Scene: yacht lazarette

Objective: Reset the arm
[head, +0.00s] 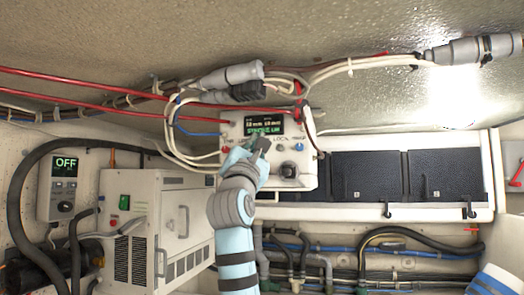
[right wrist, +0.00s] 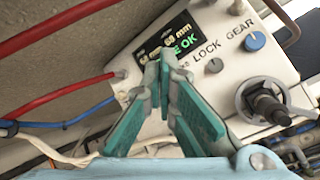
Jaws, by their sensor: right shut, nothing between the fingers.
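A white control box (head: 232,128) with a small lit display (head: 264,124) hangs at the middle of the head view. My right gripper (head: 257,148) is in front of its lower face, below the display. In the right wrist view the gripper (right wrist: 158,78) is shut and empty, its fingertips overlapping the display (right wrist: 172,38). The box (right wrist: 238,70) shows the labels LOCK and GEAR, a small grey knob (right wrist: 214,66), a blue knob (right wrist: 255,40) and a dark shaft in a grey ring (right wrist: 268,106). I cannot tell whether the fingertips touch the box. My left gripper is not in view.
Red cables (head: 90,102) and white cables run into the box from the left and above. A white cabinet unit (head: 130,240) with a green switch stands lower left, beside a panel reading OFF (head: 66,162). Dark panels (head: 366,178) lie right of the box, with hoses below.

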